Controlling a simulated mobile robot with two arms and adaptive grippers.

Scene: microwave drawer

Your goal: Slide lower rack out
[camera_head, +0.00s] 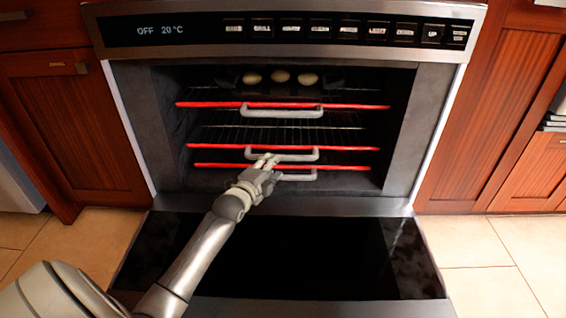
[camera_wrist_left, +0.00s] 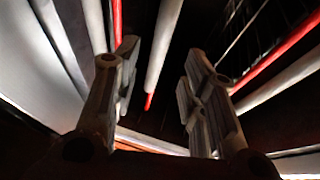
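The lowest rack handle (camera_head: 300,176) is a grey bar below the lowest red rail in the open oven; its left part is hidden by my left gripper. A second handle (camera_head: 300,156) sits close above it. My left gripper (camera_head: 264,164) is at the left ends of these two handles. In the left wrist view its two fingers (camera_wrist_left: 160,85) stand apart. A light grey bar (camera_wrist_left: 164,45) shows in the gap between them; I cannot tell which handle it is or whether a finger touches it. My right gripper is not in view.
The oven door (camera_head: 300,262) lies open and flat in front, below my left arm. The upper rack handle (camera_head: 282,113) is higher up, with several round pale items (camera_head: 281,77) behind it. Wooden cabinets (camera_head: 75,125) flank the oven.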

